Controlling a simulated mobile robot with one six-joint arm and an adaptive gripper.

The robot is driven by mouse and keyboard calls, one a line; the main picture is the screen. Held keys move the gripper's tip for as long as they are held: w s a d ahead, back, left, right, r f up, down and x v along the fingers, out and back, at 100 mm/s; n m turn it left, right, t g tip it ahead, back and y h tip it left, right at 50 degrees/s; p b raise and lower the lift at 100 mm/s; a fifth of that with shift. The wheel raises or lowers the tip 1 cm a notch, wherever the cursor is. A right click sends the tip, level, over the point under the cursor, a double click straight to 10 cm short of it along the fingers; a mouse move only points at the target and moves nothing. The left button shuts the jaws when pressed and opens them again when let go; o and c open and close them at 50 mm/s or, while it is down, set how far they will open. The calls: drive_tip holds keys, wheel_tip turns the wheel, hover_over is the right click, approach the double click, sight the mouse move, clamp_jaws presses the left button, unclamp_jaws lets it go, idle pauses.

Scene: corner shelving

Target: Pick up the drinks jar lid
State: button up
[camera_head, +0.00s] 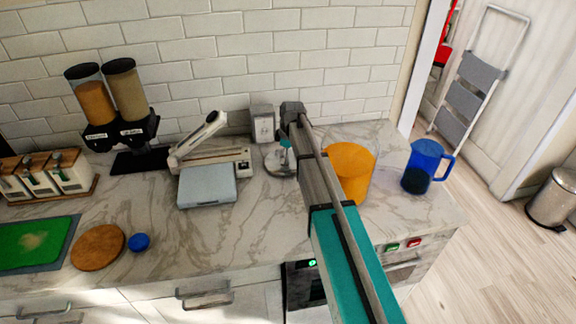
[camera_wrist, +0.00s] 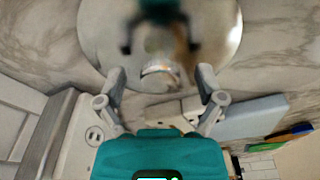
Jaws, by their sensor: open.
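The round, shiny metal lid (camera_head: 275,168) lies on the marble counter, partly hidden behind my arm and gripper in the head view. In the wrist view the lid (camera_wrist: 103,33) fills the top middle and mirrors my gripper. Its small round knob (camera_wrist: 160,76) stands between my two fingers in the picture. My gripper (camera_wrist: 160,80) is open, with a finger on each side of the knob. In the head view my gripper (camera_head: 284,158) is over the lid.
A sealing machine with a pale blue plate (camera_head: 207,186) stands left of the lid. A grey box (camera_head: 262,124) stands behind it. An orange jug (camera_head: 352,170) and a blue pitcher (camera_head: 424,165) are to the right.

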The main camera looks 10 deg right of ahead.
idle(0.6)
clamp_jaws()
